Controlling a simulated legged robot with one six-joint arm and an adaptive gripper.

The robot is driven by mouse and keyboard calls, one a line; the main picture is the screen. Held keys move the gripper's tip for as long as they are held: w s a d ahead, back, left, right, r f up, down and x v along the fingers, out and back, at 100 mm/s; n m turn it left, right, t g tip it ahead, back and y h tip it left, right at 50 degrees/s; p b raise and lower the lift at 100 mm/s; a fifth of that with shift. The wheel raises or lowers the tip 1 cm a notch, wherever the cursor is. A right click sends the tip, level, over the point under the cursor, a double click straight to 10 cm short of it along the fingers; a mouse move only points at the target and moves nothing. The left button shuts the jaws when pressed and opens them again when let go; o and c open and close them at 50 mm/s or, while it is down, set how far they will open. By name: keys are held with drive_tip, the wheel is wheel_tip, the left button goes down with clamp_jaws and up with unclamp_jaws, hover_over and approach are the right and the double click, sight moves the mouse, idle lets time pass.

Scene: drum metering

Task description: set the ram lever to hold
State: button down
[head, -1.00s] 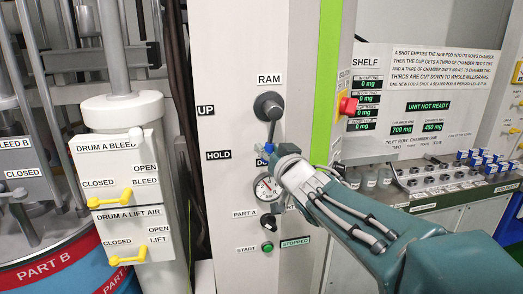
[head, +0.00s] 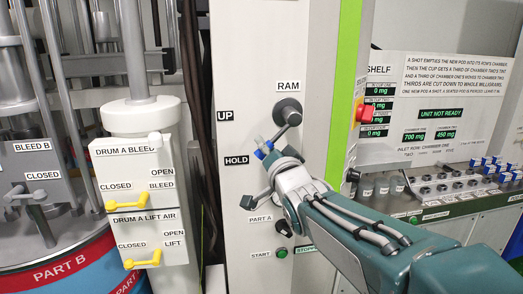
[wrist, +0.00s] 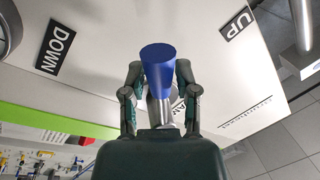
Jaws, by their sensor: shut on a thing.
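The ram lever's grey hub (head: 288,110) is on the white panel under the RAM label (head: 288,86). Its arm slants down and left from the hub, partly hidden by my gripper. Its blue knob (head: 264,151) is right of the HOLD label (head: 236,160) and below the UP label (head: 225,115). My gripper (head: 263,156) is shut on the ram lever at the knob. In the wrist view the blue knob (wrist: 158,66) sits between the two fingers of my gripper (wrist: 158,88). The DOWN label (wrist: 55,48) shows there, at left.
Below are the PART A knob (head: 284,228) and the green START button (head: 281,252). A red button (head: 366,108) juts out right of the green strip. The drum A bleed box (head: 133,165) with yellow handles stands at left. My arm hides the gauge.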

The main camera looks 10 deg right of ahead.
idle(0.4)
drive_tip(key=shift+c, duration=1.8)
unclamp_jaws()
drive_tip(key=s+d+f, duration=0.1)
drive_tip(key=s, duration=1)
drive_tip(key=shift+s+d+f, duration=0.25)
drive_tip(key=shift+s+f, duration=0.1)
drive_tip(key=shift+f, duration=0.05)
